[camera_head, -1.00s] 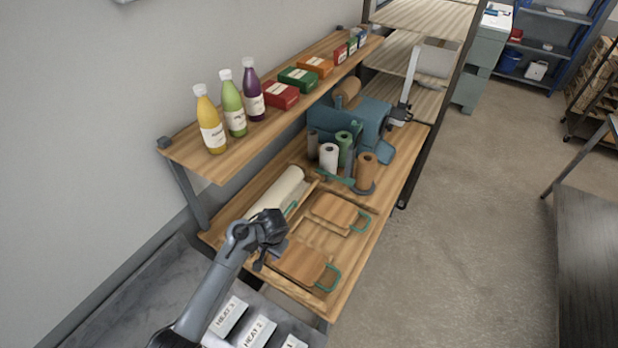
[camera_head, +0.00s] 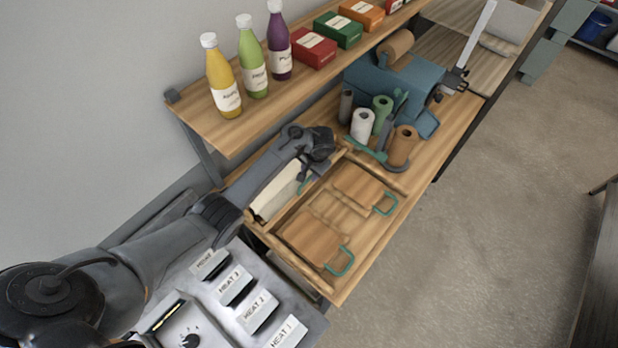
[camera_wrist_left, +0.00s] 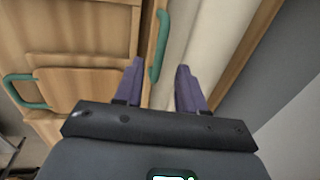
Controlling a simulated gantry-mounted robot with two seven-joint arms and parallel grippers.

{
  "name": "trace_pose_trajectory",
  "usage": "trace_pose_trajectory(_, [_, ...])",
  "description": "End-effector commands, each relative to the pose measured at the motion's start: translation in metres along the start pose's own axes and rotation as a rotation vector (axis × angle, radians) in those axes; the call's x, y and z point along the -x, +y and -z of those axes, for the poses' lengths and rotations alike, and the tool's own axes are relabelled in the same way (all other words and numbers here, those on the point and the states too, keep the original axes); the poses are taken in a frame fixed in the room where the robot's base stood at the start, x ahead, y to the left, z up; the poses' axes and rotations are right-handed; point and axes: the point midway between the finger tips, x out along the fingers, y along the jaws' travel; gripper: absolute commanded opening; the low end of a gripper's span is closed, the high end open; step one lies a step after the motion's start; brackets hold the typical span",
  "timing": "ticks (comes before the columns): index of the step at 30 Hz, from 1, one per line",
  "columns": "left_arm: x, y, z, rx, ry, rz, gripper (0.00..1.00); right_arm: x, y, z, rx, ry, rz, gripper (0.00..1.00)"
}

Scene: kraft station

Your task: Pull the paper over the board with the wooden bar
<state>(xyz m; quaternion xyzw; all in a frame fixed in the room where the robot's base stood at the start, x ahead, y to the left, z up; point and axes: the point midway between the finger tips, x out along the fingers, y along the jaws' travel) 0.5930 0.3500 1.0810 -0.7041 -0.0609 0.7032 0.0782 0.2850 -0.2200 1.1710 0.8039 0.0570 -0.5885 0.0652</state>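The white paper roll (camera_head: 275,197) lies on the lower wooden shelf, partly hidden by my left arm. In the left wrist view the paper (camera_wrist_left: 205,35) is a pale band. A wooden bar (camera_wrist_left: 150,20) runs alongside it, with a teal handle (camera_wrist_left: 160,47). Two wooden boards (camera_head: 358,187) (camera_head: 312,237) with teal handles lie right of the roll. My left gripper (camera_head: 306,172) hovers over the roll and bar. In the wrist view its two purple fingers (camera_wrist_left: 160,68) are apart, with the handle seen between and beyond them. Contact cannot be told. My right gripper is not in view.
Bottles (camera_head: 252,62) and small boxes stand on the upper shelf, above and behind the gripper. Upright rolls (camera_head: 362,125) and a blue machine (camera_head: 395,80) stand farther along the lower shelf. The floor at right is clear.

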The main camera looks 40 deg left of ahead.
Motion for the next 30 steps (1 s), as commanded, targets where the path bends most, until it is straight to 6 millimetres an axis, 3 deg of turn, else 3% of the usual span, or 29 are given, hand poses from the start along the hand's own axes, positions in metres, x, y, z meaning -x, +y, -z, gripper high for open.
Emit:
trace_pose_trajectory(3, [-0.021,0.0,0.0,0.0,-0.002,0.002,0.4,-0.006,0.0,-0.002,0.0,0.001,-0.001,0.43])
trace_pose_trajectory(9, [-0.042,0.0,0.0,0.001,-0.001,0.001,0.4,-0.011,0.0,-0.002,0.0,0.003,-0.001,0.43])
trace_pose_trajectory(23, [-0.05,0.0,0.001,0.0,0.001,0.0,0.4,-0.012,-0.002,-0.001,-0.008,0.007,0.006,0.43])
trace_pose_trajectory(30, [-0.05,0.0,0.0,0.0,0.001,0.0,0.05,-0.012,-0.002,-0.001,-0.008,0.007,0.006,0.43])
